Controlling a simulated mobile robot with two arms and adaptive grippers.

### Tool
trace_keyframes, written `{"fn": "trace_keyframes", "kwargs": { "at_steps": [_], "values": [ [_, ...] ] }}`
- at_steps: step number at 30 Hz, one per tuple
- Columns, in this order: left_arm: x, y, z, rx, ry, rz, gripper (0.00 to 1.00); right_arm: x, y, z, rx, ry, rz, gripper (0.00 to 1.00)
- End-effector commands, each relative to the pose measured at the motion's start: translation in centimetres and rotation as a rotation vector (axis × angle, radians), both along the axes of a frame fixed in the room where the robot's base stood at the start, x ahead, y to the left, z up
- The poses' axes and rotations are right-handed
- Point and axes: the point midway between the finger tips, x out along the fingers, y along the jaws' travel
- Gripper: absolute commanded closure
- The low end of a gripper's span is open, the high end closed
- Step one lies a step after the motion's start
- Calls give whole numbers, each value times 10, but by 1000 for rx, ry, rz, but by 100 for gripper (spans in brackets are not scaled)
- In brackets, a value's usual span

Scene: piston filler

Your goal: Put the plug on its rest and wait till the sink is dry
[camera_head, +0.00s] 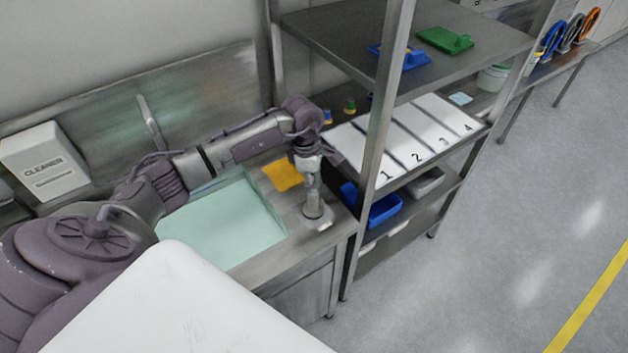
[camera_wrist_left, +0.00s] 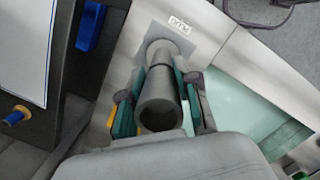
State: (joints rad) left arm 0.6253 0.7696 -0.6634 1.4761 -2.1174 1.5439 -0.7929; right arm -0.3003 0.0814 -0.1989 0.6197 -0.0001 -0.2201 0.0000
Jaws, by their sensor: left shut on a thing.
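My left gripper (camera_wrist_left: 158,105) is shut on the plug (camera_wrist_left: 160,100), a dark grey upright cylinder seen nearly end-on in the left wrist view. The plug's foot is at or just above a grey square plate with a small label (camera_wrist_left: 180,26) on the sink's rim; I cannot tell whether it touches. In the head view the left gripper (camera_head: 311,190) points down over the counter right of the sink, with the plug's base (camera_head: 318,217) below it. The sink (camera_head: 222,225) holds pale green water. My right gripper is not in view.
A yellow cloth (camera_head: 283,174) lies on the counter behind the gripper. A steel shelf rack (camera_head: 372,150) stands close on the right, with numbered white lanes and a blue bin (camera_head: 384,207) below. A white cleaner box (camera_head: 45,163) stands at the left. Open floor lies further right.

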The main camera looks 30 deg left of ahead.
Motion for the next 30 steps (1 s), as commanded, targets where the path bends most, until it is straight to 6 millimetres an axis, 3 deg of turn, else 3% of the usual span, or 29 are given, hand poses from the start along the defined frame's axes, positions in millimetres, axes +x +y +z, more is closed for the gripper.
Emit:
{"fn": "trace_keyframes", "kwargs": {
  "at_steps": [5,6,9,22,30],
  "values": [
    [1,0,-3,0,-2,0,100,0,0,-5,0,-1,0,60],
    [0,0,-2,0,0,0,62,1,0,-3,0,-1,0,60],
    [0,0,-2,1,0,0,45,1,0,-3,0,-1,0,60],
    [1,1,4,1,-2,0,43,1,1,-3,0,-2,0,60],
    [-1,8,56,3,-7,0,43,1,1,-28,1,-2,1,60]
  ]
}}
